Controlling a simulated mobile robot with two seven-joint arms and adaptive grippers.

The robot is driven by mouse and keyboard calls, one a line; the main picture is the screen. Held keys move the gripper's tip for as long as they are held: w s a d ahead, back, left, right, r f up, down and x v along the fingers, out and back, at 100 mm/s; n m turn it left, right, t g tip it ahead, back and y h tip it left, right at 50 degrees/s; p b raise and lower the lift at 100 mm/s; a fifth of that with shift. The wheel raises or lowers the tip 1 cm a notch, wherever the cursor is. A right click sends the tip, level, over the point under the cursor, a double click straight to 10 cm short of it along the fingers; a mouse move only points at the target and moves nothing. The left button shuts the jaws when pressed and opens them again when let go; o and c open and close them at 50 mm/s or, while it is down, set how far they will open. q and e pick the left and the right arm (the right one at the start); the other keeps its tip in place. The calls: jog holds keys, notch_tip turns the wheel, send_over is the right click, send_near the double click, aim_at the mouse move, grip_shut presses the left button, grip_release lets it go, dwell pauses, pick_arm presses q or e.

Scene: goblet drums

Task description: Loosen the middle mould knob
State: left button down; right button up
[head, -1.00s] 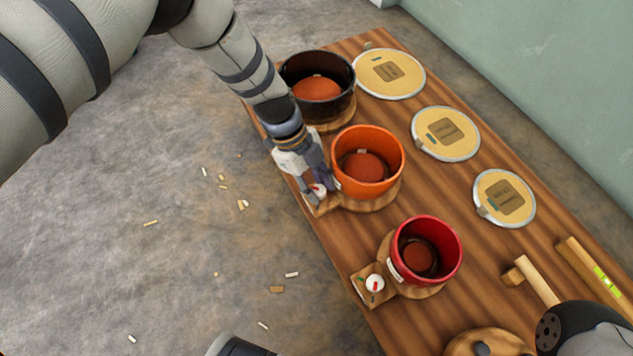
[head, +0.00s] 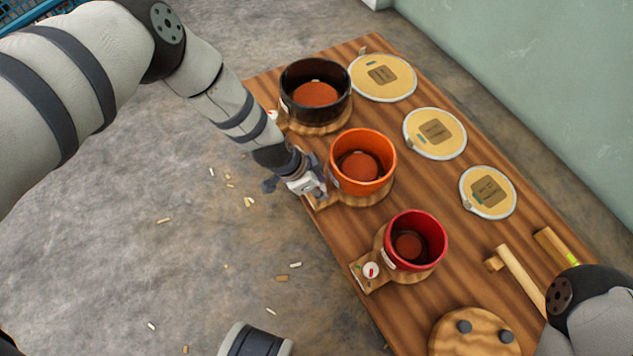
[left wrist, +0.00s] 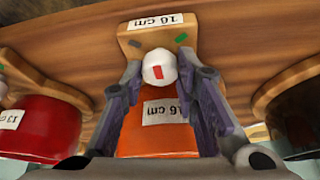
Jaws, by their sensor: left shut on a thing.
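The orange middle mould (head: 362,150) stands on a wooden base whose tab carries a "16 cm" label in the left wrist view. My left gripper (head: 319,191) reaches down at the tab. It is shut on the knob, with one finger on each side in the left wrist view. In the head view the gripper hides the knob. My right arm shows at the lower right, but its gripper is out of view.
A black mould (head: 316,90) stands behind and a red mould (head: 416,238) with its own knob (head: 371,270) in front. Round drumheads (head: 435,133) lie along the table's wall side. A mallet (head: 520,279) and a level (head: 556,246) lie at the right.

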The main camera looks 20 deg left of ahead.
pick_arm(q)
jog(key=n, duration=0.2)
jog(key=n+t+y+p, duration=0.1)
jog(key=n, duration=0.1)
jog(key=shift+d+y, duration=0.15)
jog(key=shift+y, duration=0.15)
jog(key=n, duration=0.2)
jog(key=n+y, duration=0.1)
jog(key=n, duration=0.1)
jog(key=shift+s+n+y, duration=0.1)
jog(key=shift+n+y, duration=0.2)
jog(key=c, duration=1.6)
grip_release()
jog(key=shift+o, duration=0.2)
jog(key=v, duration=1.2)
